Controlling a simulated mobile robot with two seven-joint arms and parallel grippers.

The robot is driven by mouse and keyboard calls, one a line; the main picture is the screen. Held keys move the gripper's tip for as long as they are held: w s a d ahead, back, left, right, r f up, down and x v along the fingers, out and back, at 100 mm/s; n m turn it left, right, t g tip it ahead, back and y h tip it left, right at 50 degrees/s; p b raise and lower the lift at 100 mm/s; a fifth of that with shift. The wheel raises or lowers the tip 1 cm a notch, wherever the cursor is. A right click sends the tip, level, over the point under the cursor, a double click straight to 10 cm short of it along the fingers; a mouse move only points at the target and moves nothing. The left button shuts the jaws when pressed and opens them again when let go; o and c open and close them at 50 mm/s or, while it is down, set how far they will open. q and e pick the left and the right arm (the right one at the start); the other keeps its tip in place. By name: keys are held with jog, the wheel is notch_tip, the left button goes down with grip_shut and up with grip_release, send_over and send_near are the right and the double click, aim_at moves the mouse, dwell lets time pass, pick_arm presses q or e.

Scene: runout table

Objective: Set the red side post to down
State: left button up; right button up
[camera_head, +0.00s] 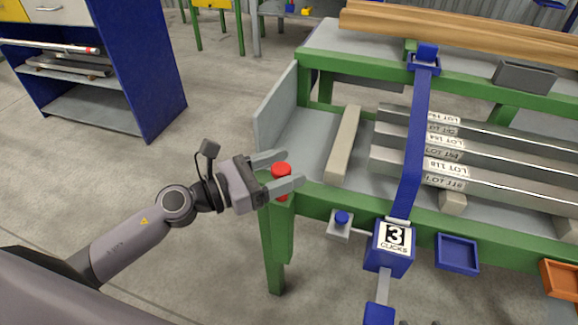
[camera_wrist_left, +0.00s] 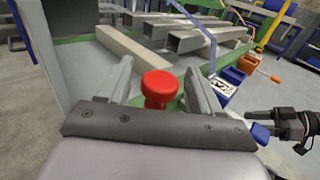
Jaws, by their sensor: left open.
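The red side post (camera_head: 281,171) stands upright at the near left corner of the runout table (camera_head: 313,190). It has a round red cap and a red stem below it. My left gripper (camera_head: 283,170) is open, with one finger on each side of the post. In the left wrist view the red cap (camera_wrist_left: 160,86) sits between the two open fingers (camera_wrist_left: 158,82), and I cannot tell whether they touch it. The lower part of the post is partly hidden behind the near finger. My right gripper does not show in the head view; a dark gripper-like part shows at the right edge of the left wrist view (camera_wrist_left: 290,125).
A blue strap (camera_head: 414,140) with a ratchet box marked 3 (camera_head: 390,246) crosses several grey steel bars (camera_head: 500,150). A blue knob (camera_head: 342,217) sits on the front edge. A blue tray (camera_head: 457,254) and an orange tray (camera_head: 560,278) hang there too. Floor left of the table is clear.

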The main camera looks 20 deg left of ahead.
pick_arm(q)
jog(key=v, duration=0.3)
jog(key=shift+s+a+f+b, duration=0.2)
jog(key=shift+s+a+b, duration=0.1)
jog(key=shift+b, duration=0.1)
jog(key=shift+s+a+r, duration=0.1)
jog(key=shift+s+a, duration=0.4)
jog(key=shift+s, duration=0.05)
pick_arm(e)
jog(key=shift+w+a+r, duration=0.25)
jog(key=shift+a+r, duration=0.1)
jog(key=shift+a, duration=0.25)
